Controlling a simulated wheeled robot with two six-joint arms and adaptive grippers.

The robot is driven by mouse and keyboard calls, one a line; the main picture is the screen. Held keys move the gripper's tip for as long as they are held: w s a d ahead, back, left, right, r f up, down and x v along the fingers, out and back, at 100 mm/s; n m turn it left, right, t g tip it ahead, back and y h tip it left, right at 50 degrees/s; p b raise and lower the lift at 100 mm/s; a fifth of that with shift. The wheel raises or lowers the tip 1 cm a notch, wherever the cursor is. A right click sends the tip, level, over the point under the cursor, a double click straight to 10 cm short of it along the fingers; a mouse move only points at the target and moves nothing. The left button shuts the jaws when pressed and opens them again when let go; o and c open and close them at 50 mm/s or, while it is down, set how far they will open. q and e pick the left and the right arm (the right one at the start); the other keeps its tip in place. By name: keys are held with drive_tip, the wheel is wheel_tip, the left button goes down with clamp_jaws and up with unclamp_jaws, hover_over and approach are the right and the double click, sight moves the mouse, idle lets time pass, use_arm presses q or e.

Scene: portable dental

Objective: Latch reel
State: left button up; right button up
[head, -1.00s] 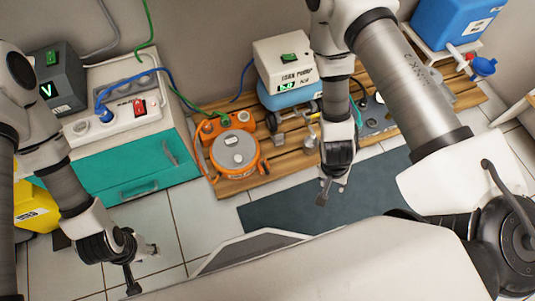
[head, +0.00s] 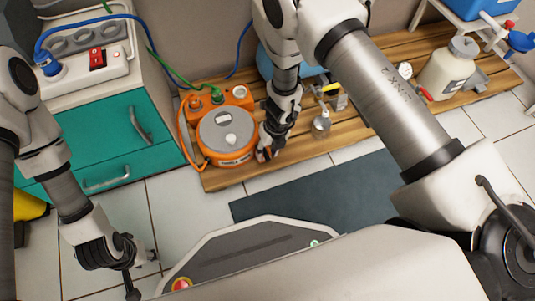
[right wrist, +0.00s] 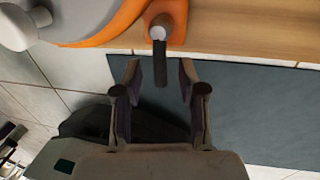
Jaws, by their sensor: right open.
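The orange cable reel (head: 226,136) with a grey round top sits at the left end of the wooden slatted platform. In the right wrist view the reel (right wrist: 110,28) fills the upper left. An orange bracket (right wrist: 172,12) on its edge carries a dark lever (right wrist: 161,68) with a pale round end. My right gripper (head: 268,153) is beside the reel's right side; in the wrist view its open fingers (right wrist: 160,85) stand either side of the lever's tip, with gaps showing. My left gripper (head: 142,272) hangs over the floor at lower left, fingers apart and empty.
A teal-drawer cabinet (head: 107,139) stands left of the reel. Small metal fittings (head: 321,123) and a white bottle (head: 448,68) are farther right on the wooden platform (head: 225,181). A dark mat (head: 310,197) lies on the tiled floor in front.

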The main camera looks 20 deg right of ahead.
clamp_jaws()
